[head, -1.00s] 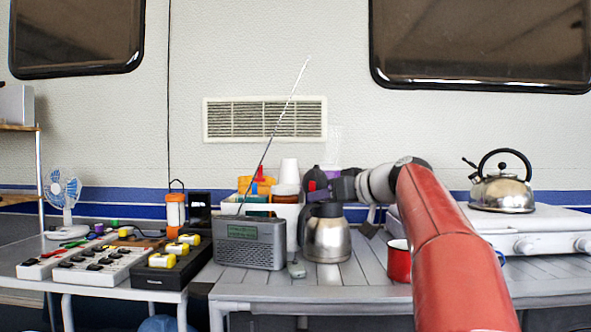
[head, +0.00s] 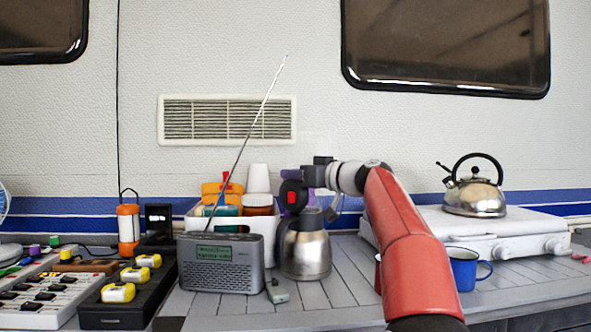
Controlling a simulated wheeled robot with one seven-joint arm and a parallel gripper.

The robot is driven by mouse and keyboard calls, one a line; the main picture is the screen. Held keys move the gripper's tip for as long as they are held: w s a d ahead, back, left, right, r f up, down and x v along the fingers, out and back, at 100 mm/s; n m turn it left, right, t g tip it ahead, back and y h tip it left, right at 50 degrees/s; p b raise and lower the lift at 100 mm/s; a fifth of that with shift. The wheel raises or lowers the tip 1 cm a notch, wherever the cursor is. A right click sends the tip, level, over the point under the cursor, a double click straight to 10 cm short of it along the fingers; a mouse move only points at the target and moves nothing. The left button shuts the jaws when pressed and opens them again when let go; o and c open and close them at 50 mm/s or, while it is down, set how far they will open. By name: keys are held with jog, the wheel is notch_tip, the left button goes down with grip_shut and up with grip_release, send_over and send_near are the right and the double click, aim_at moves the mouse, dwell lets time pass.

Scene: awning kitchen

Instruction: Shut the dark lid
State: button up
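A steel jug (head: 306,252) with a dark top rim stands on the slatted table, right of the radio. A dark rounded piece with a red spot (head: 293,197) stands upright above the jug's left side. It looks like the jug's dark lid raised open, though I cannot see its hinge. My gripper (head: 312,176) is just above and right of that piece, pointing left. Its fingers are small and dark, so I cannot tell whether they are open or touching the piece. My red arm comes in from the lower right.
A grey radio (head: 222,262) with a long antenna stands left of the jug, before a white bin (head: 198,222) of cups and bottles. A blue mug (head: 466,268) and a partly hidden red mug (head: 378,274) flank my arm. A kettle (head: 474,192) sits on the white stove.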

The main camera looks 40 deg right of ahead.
jog(key=shift+w, duration=0.2)
grip_shut()
jog(key=shift+f, duration=0.1)
